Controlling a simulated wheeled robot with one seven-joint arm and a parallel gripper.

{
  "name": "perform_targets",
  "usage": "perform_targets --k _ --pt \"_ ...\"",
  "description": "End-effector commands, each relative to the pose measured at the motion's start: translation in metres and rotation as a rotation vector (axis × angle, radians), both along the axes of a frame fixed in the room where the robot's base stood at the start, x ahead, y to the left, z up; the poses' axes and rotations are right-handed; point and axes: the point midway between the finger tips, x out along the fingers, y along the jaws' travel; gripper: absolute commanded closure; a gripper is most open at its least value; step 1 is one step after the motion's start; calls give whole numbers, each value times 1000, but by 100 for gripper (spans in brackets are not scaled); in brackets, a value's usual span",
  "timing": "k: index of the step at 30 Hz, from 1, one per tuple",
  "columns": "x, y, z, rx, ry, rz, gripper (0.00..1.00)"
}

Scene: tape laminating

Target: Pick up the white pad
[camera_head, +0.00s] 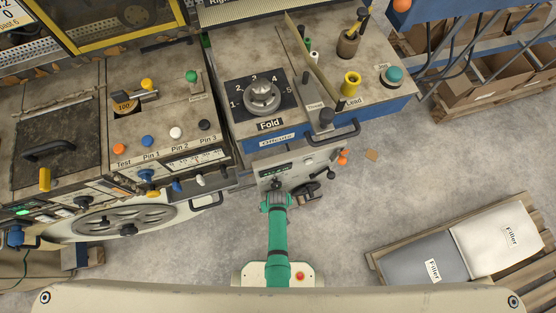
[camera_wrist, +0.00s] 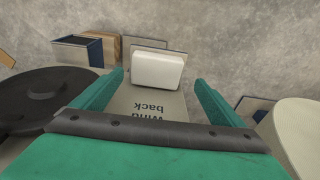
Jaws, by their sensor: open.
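The white pad (camera_wrist: 157,70) is a small pale block with rounded edges. In the wrist view it stands ahead, between my two green fingers, at the far edge of a grey plate labelled "Wind back" (camera_wrist: 150,104). My gripper (camera_wrist: 159,78) is open, with a gap on each side of the pad and more on the right. I cannot tell how far the fingertips are from it in depth. In the head view my green arm (camera_head: 278,240) reaches to the grey front panel (camera_head: 290,160); the pad cannot be made out there.
In the wrist view, a dark round disc (camera_wrist: 50,98) lies close on the left and a pale rounded body (camera_wrist: 298,135) on the right. In the head view, consoles with knobs and handles fill the back. A pallet with filler bags (camera_head: 495,240) lies right; bare floor (camera_head: 350,215) is between.

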Motion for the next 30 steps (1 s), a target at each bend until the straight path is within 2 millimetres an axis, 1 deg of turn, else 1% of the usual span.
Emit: perform_targets --k 3,6,9,14,19,20,21,23,24,25,26,27,30 --pt "7 -5 -14 0 1 -9 8" --pt "8 -5 -24 0 2 -11 8" --pt "11 -5 -30 0 0 -11 8" --pt "10 -9 -34 0 -2 -22 8" --pt "9 -7 -34 0 -1 -15 8" --pt "9 -6 -34 0 -1 -12 15" --pt "8 -4 -34 -1 -1 -9 25" --pt "8 -2 -34 0 -1 -4 39" --pt "8 -2 -34 0 -1 -4 48" --pt "8 -2 -34 0 -1 -3 52" --pt "7 -2 -34 0 -1 -3 52" --pt "8 -3 -34 0 -1 -5 55" --pt "8 -4 -34 0 -1 -8 56"
